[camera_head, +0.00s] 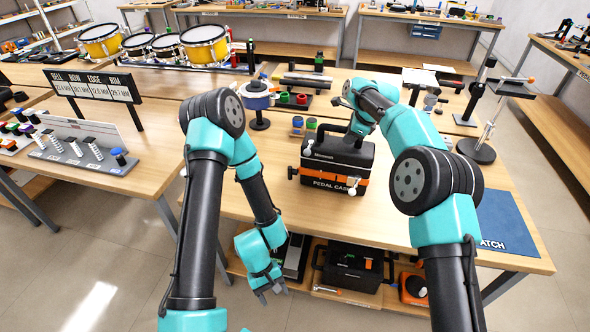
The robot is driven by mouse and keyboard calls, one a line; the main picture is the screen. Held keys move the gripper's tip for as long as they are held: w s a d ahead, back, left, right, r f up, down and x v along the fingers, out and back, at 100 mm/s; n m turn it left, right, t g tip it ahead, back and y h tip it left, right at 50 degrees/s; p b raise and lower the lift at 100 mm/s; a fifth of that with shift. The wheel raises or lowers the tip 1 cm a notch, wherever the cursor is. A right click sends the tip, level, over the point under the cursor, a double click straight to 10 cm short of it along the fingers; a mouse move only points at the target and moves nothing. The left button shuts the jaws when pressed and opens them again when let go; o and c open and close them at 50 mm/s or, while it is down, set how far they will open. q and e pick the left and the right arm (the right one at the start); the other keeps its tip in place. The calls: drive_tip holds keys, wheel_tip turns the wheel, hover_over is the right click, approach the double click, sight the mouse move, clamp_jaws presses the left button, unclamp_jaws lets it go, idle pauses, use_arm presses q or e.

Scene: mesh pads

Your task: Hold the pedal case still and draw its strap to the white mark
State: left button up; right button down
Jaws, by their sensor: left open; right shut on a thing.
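The black pedal case (325,163) stands upright on the middle table, with white lettering on its front. An orange strap or band (317,177) crosses its lower front, and a small pale tab (352,190) shows at its front right corner. I cannot clearly make out the white mark. My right gripper (350,138) reaches down to the top of the case and is shut at its handle area; the fingers are partly hidden by my wrist. My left gripper (272,294) is open and empty, hanging in front of the table's near edge, apart from the case.
A blue mat (507,226) lies at the table's right. A lamp-like stand (478,150), small jars (304,126) and a round-topped stand (258,98) surround the case. Below, a shelf holds a black toolbox (352,268). Bare tabletop (300,212) lies in front of the case.

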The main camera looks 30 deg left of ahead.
sight(290, 172)
use_arm(q)
drive_tip(key=w+r+n+t+h, duration=0.6)
drive_tip(key=w+r+n+t, duration=0.35)
drive_tip(key=w+n, duration=0.4)
drive_tip(key=w+a+r+n+t, duration=0.1)
drive_tip(key=w+a+n+t, duration=0.1)
drive_tip(key=w+a+r+n+t+y, duration=0.1)
drive_tip(key=w+a+t, duration=0.1)
drive_tip(key=w+a+r+n+t, duration=0.1)
drive_tip(key=w+a+n+t, duration=0.1)
drive_tip(key=a, duration=0.1)
drive_tip(key=shift+n, duration=0.35)
drive_tip(key=w+a+r+t+y, duration=0.1)
drive_tip(key=a, duration=0.2)
drive_tip(key=w+a+r+n+t+y, duration=0.1)
drive_tip(key=w+a+r+y, duration=0.1)
drive_tip(key=a, duration=0.1)
drive_tip(key=w+a+r+n+t+y, duration=0.1)
drive_tip(key=w+a+t, duration=0.1)
drive_tip(key=a, duration=0.1)
drive_tip(key=shift+w+a+r, duration=0.15)
drive_tip(key=shift+w+a, duration=0.1)
drive_tip(key=shift+a, duration=0.05)
drive_tip(key=shift+d, duration=0.1)
drive_tip(key=x, duration=1.2)
